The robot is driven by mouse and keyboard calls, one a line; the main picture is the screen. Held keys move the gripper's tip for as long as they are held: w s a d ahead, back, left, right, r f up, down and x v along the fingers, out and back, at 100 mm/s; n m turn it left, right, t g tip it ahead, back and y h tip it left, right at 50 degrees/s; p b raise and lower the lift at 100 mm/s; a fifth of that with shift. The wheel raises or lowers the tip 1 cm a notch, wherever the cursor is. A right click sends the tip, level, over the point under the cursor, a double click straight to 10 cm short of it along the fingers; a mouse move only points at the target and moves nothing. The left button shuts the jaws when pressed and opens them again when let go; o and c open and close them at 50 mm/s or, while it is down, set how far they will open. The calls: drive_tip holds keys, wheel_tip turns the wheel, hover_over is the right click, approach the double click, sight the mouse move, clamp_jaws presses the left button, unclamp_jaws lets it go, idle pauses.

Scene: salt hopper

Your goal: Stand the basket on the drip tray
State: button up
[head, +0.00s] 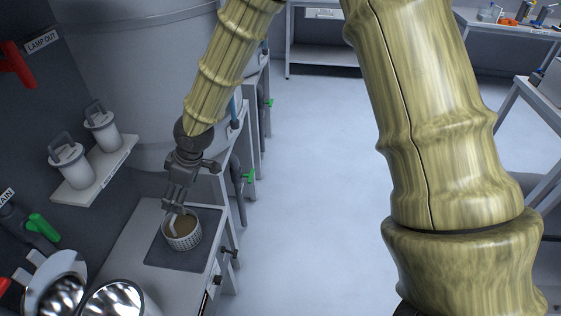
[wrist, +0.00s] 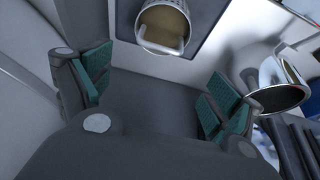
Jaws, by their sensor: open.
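The basket (head: 184,241) is a pale perforated cup with a brown inside and a light handle. It appears upright on the dark rectangular drip tray (head: 206,258) on the left counter. The basket also shows at the top of the wrist view (wrist: 183,8), with its handle toward my gripper and part of it cut off by the frame edge. The dark tray shows around it there (wrist: 208,18). My gripper (head: 175,207) is open just above the basket, beside its handle. In the wrist view nothing lies between the green-padded fingers (wrist: 155,88).
Two white lidded canisters (head: 70,167) stand on a small shelf at the left. Shiny metal bowls (head: 113,299) sit at the lower left, near a green-handled valve (head: 43,227). A large grey hopper (head: 140,70) rises behind. The floor (head: 310,190) to the right is clear.

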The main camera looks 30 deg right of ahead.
drive_tip(key=s+d+f+m+g, duration=0.1)
drive_tip(key=s+d+f+m, duration=0.2)
drive_tip(key=s+f, duration=0.65)
drive_tip(key=s+d+f+m+g, duration=0.1)
drive_tip(key=s+d+f+m, duration=0.2)
drive_tip(key=s+f, duration=0.65)
drive_tip(key=s+d+f+m+h, duration=0.2)
drive_tip(key=s+d+f, duration=0.3)
drive_tip(key=s, duration=0.3)
drive_tip(key=s+d+f+m+h, duration=0.1)
drive_tip(key=s+d+f+m, duration=0.2)
drive_tip(key=s+d+f, duration=0.3)
drive_tip(key=s+d, duration=0.2)
drive_tip(key=s, duration=0.1)
drive_tip(key=shift+s+g+h, duration=0.15)
drive_tip(key=shift+g+h, duration=0.25)
